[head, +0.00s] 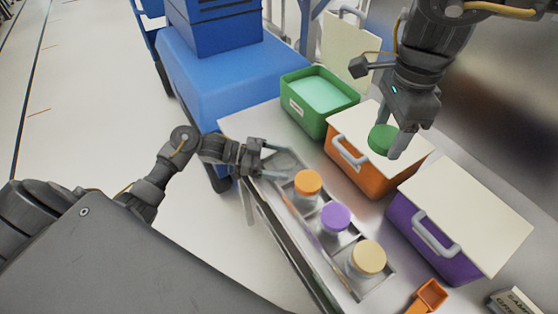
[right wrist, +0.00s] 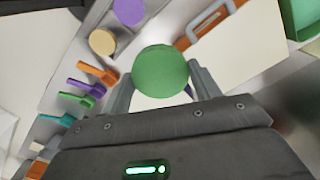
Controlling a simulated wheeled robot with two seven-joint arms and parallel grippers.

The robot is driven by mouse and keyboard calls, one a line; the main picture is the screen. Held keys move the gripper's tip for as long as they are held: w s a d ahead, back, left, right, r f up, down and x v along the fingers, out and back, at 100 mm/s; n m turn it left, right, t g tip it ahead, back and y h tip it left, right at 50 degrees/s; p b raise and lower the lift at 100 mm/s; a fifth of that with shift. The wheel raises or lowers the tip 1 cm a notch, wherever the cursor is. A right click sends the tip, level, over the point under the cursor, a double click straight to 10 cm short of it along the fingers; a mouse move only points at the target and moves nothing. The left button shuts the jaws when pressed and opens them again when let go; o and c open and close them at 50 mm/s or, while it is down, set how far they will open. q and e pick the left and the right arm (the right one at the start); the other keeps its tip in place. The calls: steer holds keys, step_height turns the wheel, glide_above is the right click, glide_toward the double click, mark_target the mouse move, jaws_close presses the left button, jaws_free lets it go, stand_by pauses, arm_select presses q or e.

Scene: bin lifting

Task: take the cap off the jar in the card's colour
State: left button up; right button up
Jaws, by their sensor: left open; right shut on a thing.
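My right gripper (head: 392,140) is shut on a green cap (head: 381,139), held in the air over the orange bin's lid. The cap also shows between the fingers in the right wrist view (right wrist: 160,72). My left gripper (head: 288,164) is open at the far end of the jar rack (head: 345,238), its fingers around a greyish capless spot that looks like an open jar top. Jars with an orange cap (head: 308,182), a purple cap (head: 336,217) and a cream cap (head: 368,257) stand in the rack. A card (head: 514,301) at the bottom right is cut off; its lettering shows only partly.
An open green bin (head: 300,110), a lidded orange bin (head: 376,181) and a lidded purple bin (head: 427,258) line the bench. An orange scoop (head: 428,297) lies near the front. Several coloured scoops (right wrist: 82,92) show in the right wrist view.

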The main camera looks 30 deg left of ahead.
step_height(320, 180, down, 2)
steer(key=b, duration=0.2)
steer(key=shift+f+b, duration=0.2)
steer(key=shift+b, duration=0.1)
steer(key=shift+f, duration=0.1)
arm_select(q)
steer(key=v, duration=1.2)
steer(key=shift+s, duration=0.15)
